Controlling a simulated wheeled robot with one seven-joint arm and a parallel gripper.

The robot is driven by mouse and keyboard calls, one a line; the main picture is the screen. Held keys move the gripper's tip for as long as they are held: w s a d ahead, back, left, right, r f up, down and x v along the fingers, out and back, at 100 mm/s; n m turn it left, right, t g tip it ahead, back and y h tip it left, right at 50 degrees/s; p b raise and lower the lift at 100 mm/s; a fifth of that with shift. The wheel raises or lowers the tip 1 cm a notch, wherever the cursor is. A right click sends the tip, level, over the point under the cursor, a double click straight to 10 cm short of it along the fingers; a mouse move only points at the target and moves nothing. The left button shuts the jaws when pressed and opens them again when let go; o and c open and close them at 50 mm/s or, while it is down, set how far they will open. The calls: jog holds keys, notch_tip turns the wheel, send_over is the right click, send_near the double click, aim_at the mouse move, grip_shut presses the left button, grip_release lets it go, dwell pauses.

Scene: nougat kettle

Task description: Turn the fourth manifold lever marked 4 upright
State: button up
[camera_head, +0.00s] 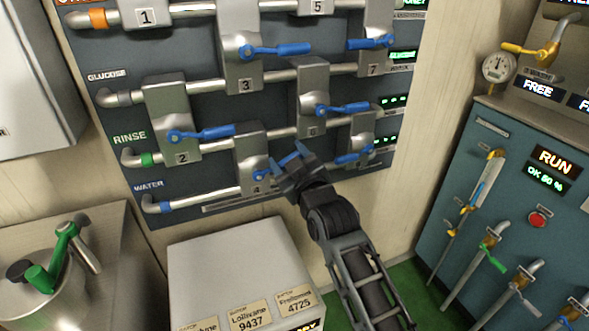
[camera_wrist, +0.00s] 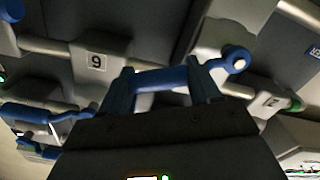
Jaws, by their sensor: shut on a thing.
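The manifold lever marked 4 is blue, at the bottom of the wall panel. Its pivot (camera_head: 260,175) shows in the head view above the label 4 (camera_head: 256,188), on a grey valve block (camera_head: 250,150). Its handle slants right and slightly up, far from upright, partly hidden by my gripper. My gripper (camera_head: 291,159) is at the handle from the lower right. In the wrist view my gripper (camera_wrist: 164,82) has a finger on either side of a stretch of the blue lever (camera_wrist: 160,79), shut on it, with the round pivot (camera_wrist: 239,60) to the right.
Other blue levers stand close by: lever 2 (camera_head: 205,133), lever 6 (camera_head: 342,109) and one to the right of my gripper (camera_head: 355,156). A pale box (camera_head: 230,255) stands below the panel. A teal machine (camera_head: 480,190) stands at the right.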

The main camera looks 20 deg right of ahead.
aim_at(267, 138)
jog(key=a+r+n, duration=0.1)
jog(key=n, duration=0.1)
jog(key=r+n+p, duration=0.1)
jog(key=shift+a+r+n, duration=0.1)
jog(key=shift+a+n, duration=0.25)
jog(key=shift+n, duration=0.05)
jog(key=n, duration=0.1)
jog(key=a+r+n+p, duration=0.1)
jog(key=shift+a+n, duration=0.25)
jog(key=shift+n, duration=0.15)
jog(key=a+n, duration=0.1)
jog(key=a+n+p, duration=0.1)
jog(key=n, duration=0.1)
jog(key=shift+a+r, duration=0.15)
jog(key=shift+r, duration=0.2)
jog(key=shift+a+n+p, duration=0.45)
jog(key=shift+a+n, duration=0.55)
jog(key=shift+n, duration=0.6)
jog(key=o, duration=1.4)
jog(key=shift+s, duration=3.9)
